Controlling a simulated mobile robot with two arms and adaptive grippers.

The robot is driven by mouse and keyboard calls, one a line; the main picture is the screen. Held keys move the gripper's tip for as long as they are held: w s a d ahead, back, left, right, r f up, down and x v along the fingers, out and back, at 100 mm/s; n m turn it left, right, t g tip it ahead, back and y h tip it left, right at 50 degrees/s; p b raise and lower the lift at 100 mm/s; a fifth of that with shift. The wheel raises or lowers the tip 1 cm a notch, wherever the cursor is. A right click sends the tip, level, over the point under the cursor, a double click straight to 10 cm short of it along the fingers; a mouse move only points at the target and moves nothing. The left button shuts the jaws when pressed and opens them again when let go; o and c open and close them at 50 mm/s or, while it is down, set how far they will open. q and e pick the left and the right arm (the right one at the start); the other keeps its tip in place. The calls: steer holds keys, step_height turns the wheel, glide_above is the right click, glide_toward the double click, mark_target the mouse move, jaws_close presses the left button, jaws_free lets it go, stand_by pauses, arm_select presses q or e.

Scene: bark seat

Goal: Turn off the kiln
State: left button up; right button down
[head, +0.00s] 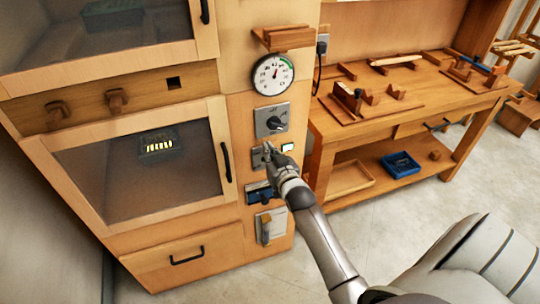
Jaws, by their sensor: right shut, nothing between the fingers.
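The kiln (232,118) is a tall wooden cabinet with glass-fronted doors on the left. Its narrow control column carries a round dial gauge (273,74), a dark rotary knob (270,121) on a grey plate, and a small switch plate (257,160) below. A small pale lit indicator (288,147) sits beside that plate. My right gripper (267,151) is shut and empty, with its fingertips at the switch plate. It partly hides the plate, and I cannot tell whether it touches. My left gripper is not in view.
A door handle (226,162) stands out left of the controls. A wooden workbench (415,115) with tools stands at right. The floor in front is clear.

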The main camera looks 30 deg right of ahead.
steer(key=shift+s+a+f, duration=0.1)
steer(key=shift+s+f, duration=0.25)
steer(key=shift+f, duration=0.15)
